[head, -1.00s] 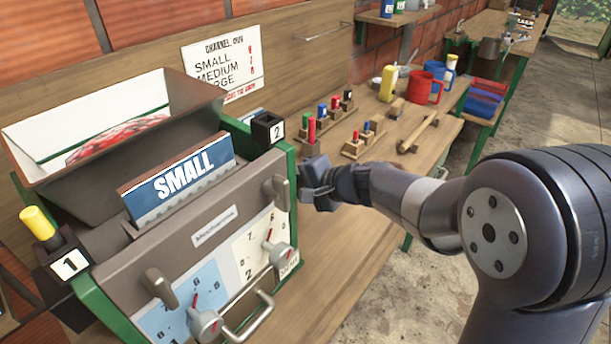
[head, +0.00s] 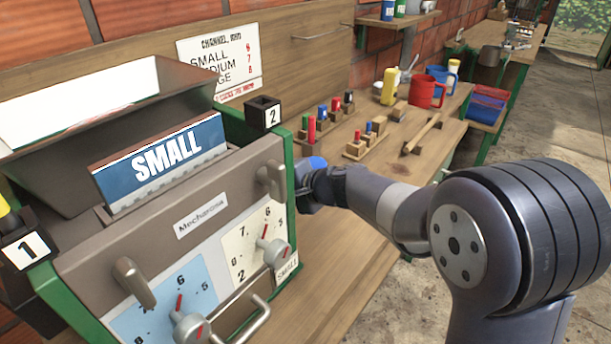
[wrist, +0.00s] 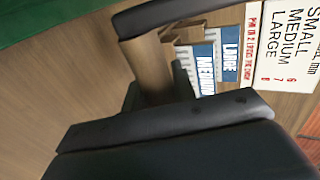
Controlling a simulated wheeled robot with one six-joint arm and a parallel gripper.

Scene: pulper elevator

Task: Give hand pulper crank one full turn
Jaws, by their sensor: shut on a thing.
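The hand pulper (head: 95,255) fills the left of the head view, with a SMALL plate (head: 160,160) on top and two dials on its front. My gripper (head: 305,188) is at the pulper's right side, partly hidden behind its edge. In the wrist view, my gripper (wrist: 150,80) is shut around a brown cylindrical grip (wrist: 148,65), which looks like the crank handle. The rest of the crank is hidden in the head view by the pulper body.
Racks of coloured pegs (head: 365,138), a yellow bottle (head: 390,86), a red mug (head: 424,92) and a wooden bar (head: 422,134) stand farther back on the bench. A channel sign (head: 220,65) hangs on the backboard. Concrete floor is free at right.

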